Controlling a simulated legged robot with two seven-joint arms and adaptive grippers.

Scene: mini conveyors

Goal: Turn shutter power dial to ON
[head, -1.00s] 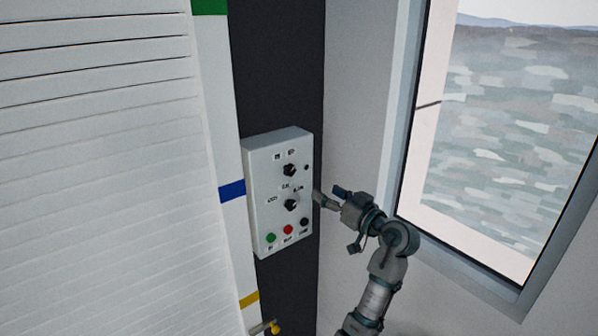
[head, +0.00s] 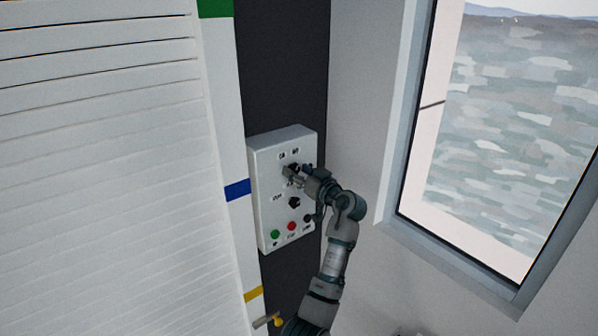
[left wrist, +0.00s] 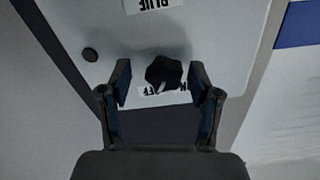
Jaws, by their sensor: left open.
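The white control box (head: 262,165) is fixed to a dark wall strip and carries two black dials. The upper dial (head: 289,171) is partly covered by my left gripper (head: 298,171) in the head view. In the left wrist view, the dial (left wrist: 166,73) sits between the two open fingers, with a visible gap on each side. The picture there is upside down. A partly covered label (left wrist: 165,97), which seems to read ON and OFF, lies beside the dial. A pale mark on the dial points towards this label. My right gripper is not in view.
The lower dial (head: 294,202) sits below, above green (head: 275,234), red (head: 291,226) and black buttons. A white slatted shutter (head: 100,180) stands left. A window (head: 500,130) is at right. A yellow-tipped part (head: 276,321) is low beside my arm.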

